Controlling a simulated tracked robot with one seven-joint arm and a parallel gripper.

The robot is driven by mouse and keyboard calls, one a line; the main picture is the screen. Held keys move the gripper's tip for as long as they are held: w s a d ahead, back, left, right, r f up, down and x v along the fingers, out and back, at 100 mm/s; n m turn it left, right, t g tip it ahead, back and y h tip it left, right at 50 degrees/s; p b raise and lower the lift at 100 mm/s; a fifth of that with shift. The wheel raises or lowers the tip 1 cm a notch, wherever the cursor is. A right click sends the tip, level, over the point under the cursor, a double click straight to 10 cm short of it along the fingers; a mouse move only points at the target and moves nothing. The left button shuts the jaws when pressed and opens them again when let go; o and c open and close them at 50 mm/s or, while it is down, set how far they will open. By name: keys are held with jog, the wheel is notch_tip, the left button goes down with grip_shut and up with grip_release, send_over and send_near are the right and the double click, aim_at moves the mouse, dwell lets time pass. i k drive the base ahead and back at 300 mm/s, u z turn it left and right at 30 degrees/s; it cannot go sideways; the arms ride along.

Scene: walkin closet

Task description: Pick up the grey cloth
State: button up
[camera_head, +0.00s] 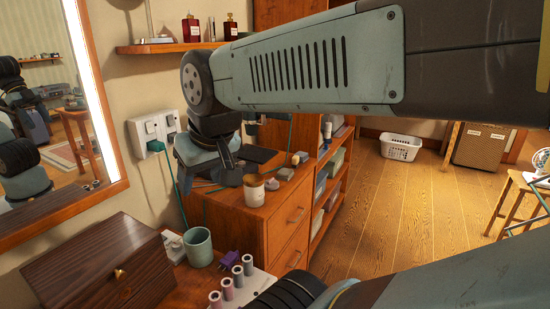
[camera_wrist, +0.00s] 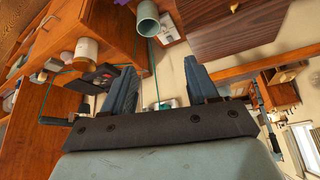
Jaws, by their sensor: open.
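My gripper (camera_wrist: 162,68) is open in the wrist view, its two blue-grey fingers spread with nothing between them. In the head view my gripper (camera_head: 222,176) is over the back of the wooden drawer cabinet (camera_head: 240,225), close to the wall, partly hidden by its own wrist. I cannot make out a grey cloth for certain in either view. Pale bluish items (camera_head: 334,162) lie on the cabinet's side shelves, too small to identify. A dark flat item (camera_head: 258,154) lies near the gripper; what seems the same item (camera_wrist: 97,77) shows beside the left finger.
A lidded white jar (camera_head: 254,190) stands on the cabinet. A green mug (camera_head: 198,246), several thread spools (camera_head: 228,288) and a dark wooden box (camera_head: 100,268) stand in front. Sockets (camera_head: 156,131) with a cable are on the wall. A white basket (camera_head: 401,146) sits on open floor.

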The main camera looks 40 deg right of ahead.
aim_at(304, 156)
jog(key=z, duration=0.5)
jog(key=k, duration=1.15)
jog(key=z, duration=1.35)
jog(key=i, duration=2.1)
jog(key=u, duration=0.6)
jog(key=k, duration=0.8)
jog(key=u, duration=0.5)
jog(key=i, duration=0.15)
jog(key=z, duration=0.3)
